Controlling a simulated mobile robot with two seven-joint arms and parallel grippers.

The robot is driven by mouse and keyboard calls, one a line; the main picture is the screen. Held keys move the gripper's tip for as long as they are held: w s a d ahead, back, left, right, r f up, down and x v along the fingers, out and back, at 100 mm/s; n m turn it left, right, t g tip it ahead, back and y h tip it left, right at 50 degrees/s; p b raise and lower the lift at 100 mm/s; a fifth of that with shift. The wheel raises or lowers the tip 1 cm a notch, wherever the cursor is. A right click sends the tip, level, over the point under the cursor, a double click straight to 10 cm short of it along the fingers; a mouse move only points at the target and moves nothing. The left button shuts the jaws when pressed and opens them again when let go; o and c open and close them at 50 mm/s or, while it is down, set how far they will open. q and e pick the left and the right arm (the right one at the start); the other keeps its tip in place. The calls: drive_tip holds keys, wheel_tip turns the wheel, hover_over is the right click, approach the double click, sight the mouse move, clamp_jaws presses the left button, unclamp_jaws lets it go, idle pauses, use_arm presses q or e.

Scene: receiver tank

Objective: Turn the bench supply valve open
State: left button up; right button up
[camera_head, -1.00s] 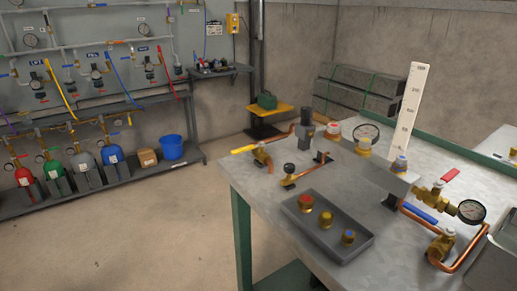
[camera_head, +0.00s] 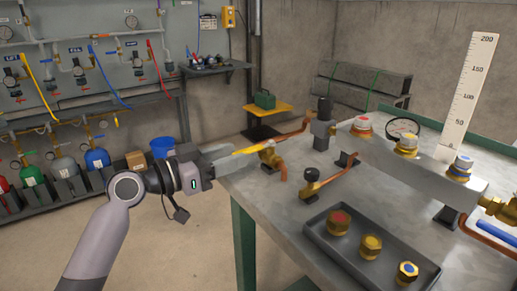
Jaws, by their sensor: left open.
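A brass valve (camera_head: 270,157) with a yellow lever (camera_head: 254,149) sits at the bench's left back edge, joined to copper pipe; I take it as the bench supply valve. The lever points left, out past the bench edge. My left gripper (camera_head: 240,151) comes in from the left at the lever's free end, its fingers open. The lever end overlaps the fingers in the picture; I cannot tell whether they touch it. My right gripper is not in view.
Gas bottles stand along the left wall. The floor left of the bench is clear.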

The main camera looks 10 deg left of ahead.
sight(262, 146)
use_arm(q)
drive_tip(key=x, duration=0.6)
drive_tip(key=shift+w+d, duration=0.15)
drive_tip(key=shift+d, duration=0.05)
drive_tip(key=shift+c, duration=0.3)
drive_tip(key=shift+f, duration=0.1)
clamp_jaws()
